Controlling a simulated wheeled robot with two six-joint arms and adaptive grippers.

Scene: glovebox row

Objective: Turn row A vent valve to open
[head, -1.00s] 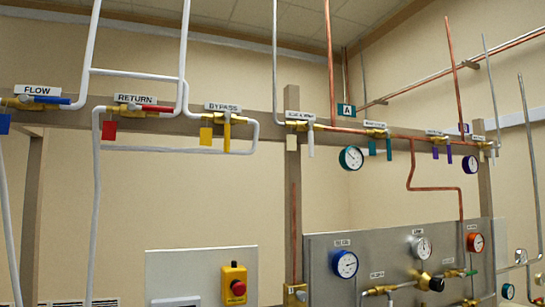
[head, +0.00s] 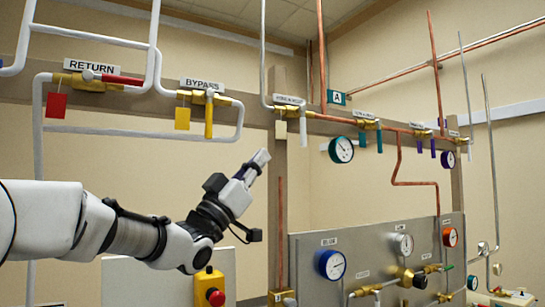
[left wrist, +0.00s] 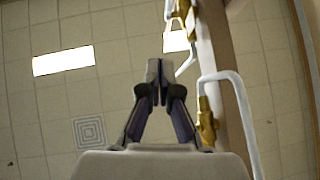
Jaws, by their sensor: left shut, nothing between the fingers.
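A teal sign marked A (head: 336,98) is on the rail in the head view. Below and right of it is a brass valve (head: 368,124) with a teal lever (head: 379,141) hanging straight down, across the pipe. A teal tag (head: 362,139) hangs beside the lever. The label above the valve is too small to read. My left gripper (head: 259,161) is shut and empty, pointing up and right, below and left of this valve and apart from it. Its closed fingers also show in the left wrist view (left wrist: 159,70). My right gripper is not in view.
Left of the sign is a valve with a white lever (head: 303,125). The RETURN valve (head: 85,81) and BYPASS valve (head: 205,98) are at left. A gauge panel (head: 310,247) stands below, with an emergency-stop box (head: 209,288) at left.

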